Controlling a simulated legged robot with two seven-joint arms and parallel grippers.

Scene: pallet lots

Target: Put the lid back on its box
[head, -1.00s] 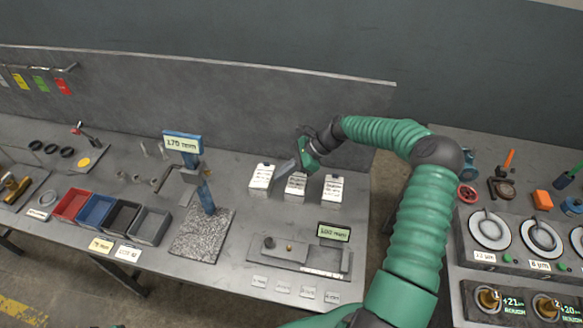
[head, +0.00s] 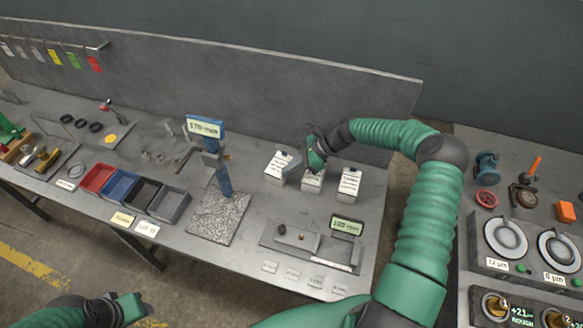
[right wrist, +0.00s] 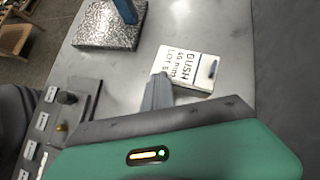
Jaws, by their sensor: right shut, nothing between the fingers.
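Three small white labelled boxes stand in a row on the grey bench: a left box (head: 279,170), a middle box (head: 312,182) and a right box (head: 348,186). I cannot tell which, if any, lacks a lid. My right gripper (head: 293,164) is shut and empty, its fingers between the left and middle boxes.
A stand on a speckled granite plate (head: 218,220) is left of the boxes. A measuring fixture (head: 310,248) with a display lies in front. Coloured bins (head: 122,187) stand further left. A grey back panel (head: 250,80) rises behind. A second bench with gauges (head: 505,240) is at the right.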

